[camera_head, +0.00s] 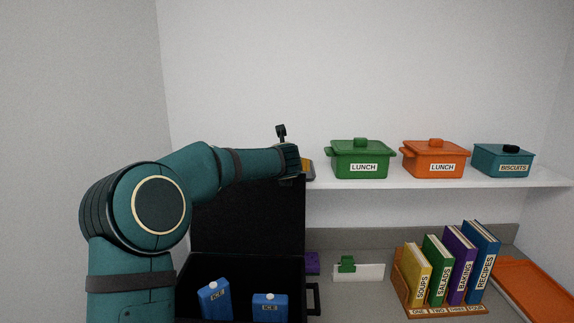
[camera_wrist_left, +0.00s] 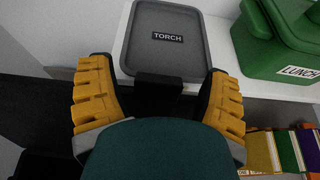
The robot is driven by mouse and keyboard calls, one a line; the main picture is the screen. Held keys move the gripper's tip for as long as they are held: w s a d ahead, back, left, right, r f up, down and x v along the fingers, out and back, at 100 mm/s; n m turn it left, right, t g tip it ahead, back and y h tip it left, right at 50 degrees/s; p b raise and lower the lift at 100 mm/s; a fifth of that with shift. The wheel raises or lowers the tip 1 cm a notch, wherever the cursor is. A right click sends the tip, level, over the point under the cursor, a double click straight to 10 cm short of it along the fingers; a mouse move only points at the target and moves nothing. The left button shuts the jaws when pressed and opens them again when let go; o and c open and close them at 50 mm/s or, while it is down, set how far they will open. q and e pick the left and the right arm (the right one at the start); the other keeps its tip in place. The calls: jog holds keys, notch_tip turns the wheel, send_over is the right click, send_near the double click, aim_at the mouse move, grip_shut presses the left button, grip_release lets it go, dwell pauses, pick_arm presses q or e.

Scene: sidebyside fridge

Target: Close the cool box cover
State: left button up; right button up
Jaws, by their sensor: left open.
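The cool box (camera_head: 246,258) is black and stands at the bottom of the head view. Its cover (camera_head: 262,215) is open and stands upright at the back of the box. Two blue packs marked ICE, a left one (camera_head: 214,300) and a right one (camera_head: 270,307), show inside. My left arm reaches across in front of the cover. My left gripper (camera_head: 308,168) is at the cover's upper right corner, mostly hidden behind my wrist. In the left wrist view its yellow fingers (camera_wrist_left: 158,72) are spread apart. Whether they touch the cover is unclear. My right gripper is out of view.
A white shelf (camera_head: 400,184) holds a green LUNCH pot (camera_head: 360,158), an orange LUNCH pot (camera_head: 435,159) and a teal BISCUITS pot (camera_head: 503,160). A grey TORCH panel (camera_wrist_left: 168,58) lies beyond my left fingers. Books (camera_head: 462,265) and an orange tray (camera_head: 535,288) are below right.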

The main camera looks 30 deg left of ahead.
pick_arm(q)
jog(key=shift+x, duration=0.85)
jog(key=shift+c, duration=0.3)
grip_shut()
